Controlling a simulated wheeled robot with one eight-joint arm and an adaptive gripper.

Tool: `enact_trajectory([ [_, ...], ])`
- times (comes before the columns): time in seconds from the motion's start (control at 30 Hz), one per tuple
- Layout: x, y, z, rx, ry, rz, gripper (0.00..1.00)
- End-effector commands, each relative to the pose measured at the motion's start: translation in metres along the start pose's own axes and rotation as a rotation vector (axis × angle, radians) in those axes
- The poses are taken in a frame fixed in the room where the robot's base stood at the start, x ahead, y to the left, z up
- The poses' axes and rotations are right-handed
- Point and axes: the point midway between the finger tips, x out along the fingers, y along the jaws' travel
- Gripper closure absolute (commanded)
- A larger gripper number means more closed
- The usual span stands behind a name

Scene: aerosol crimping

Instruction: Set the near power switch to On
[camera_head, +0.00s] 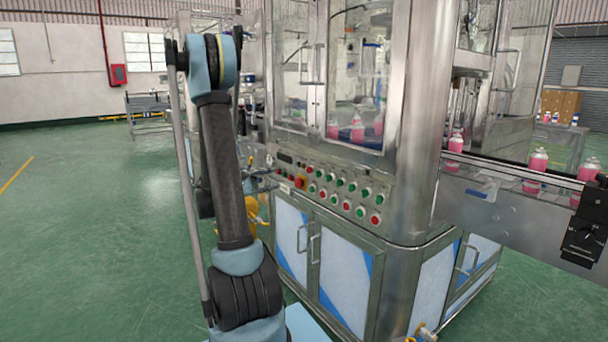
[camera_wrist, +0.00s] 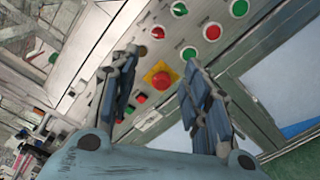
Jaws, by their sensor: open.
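The control panel (camera_head: 320,190) of the crimping machine carries rows of red and green round buttons and a red stop button on a yellow base (camera_head: 300,183). In the wrist view the same panel shows tilted, with the stop button (camera_wrist: 161,76) framed between the fingers of my gripper (camera_wrist: 160,61). My gripper is open and empty, and I cannot judge its distance from the panel. I cannot make out which panel part is the near power switch, or its setting. In the head view my arm hides my gripper and part of the panel's left side.
Cabinet doors with handles (camera_head: 314,246) lie below the panel. Clear guard windows (camera_head: 355,70) rise above it. A conveyor (camera_head: 505,205) with pink cans (camera_head: 538,158) extends to the right. Open green floor (camera_head: 90,230) lies to the left.

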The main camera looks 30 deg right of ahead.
Motion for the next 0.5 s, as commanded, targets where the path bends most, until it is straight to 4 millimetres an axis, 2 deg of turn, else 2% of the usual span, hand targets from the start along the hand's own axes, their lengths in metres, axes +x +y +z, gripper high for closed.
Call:
enact_trajectory([
  [0.27,0.011,0.001,-0.002,-0.011,-0.014,0.016,0.57],
  [0.5,0.042,0.001,-0.001,-0.010,-0.014,0.014,0.57],
])
